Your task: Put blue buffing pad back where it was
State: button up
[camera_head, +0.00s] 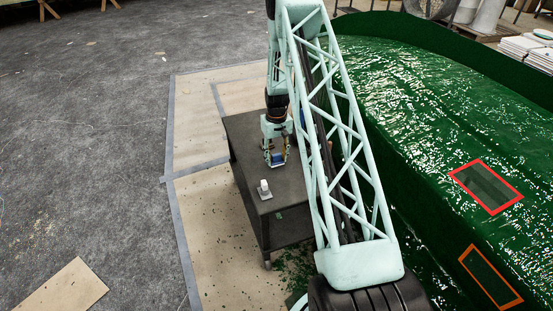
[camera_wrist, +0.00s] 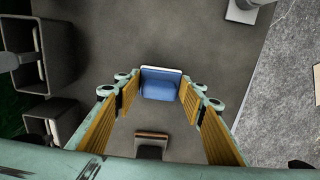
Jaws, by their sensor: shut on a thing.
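The blue buffing pad (camera_wrist: 160,86) sits between the fingertips of my gripper (camera_wrist: 160,92) in the wrist view. A pale edge runs along its far side. The yellow-lined fingers are shut on its two sides. In the head view my gripper (camera_head: 277,157) hangs low over the dark cart top (camera_head: 240,135), with the blue pad (camera_head: 278,159) showing between its fingers. I cannot tell whether the pad touches the cart top.
A white item on a grey base (camera_head: 264,190) stands near the cart's front edge. A dark block with a brown top (camera_wrist: 151,142) lies near my gripper. Grey open-fronted holders (camera_wrist: 52,45) line the left of the wrist view. The green hull mould (camera_head: 430,110) lies right of the cart.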

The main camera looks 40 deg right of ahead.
aim_at(276, 155)
jog(key=shift+f, duration=0.15)
jog(key=o, duration=0.8)
jog(key=shift+r, duration=0.2)
jog(key=shift+r+p, duration=1.05)
jog(key=shift+r, duration=4.95)
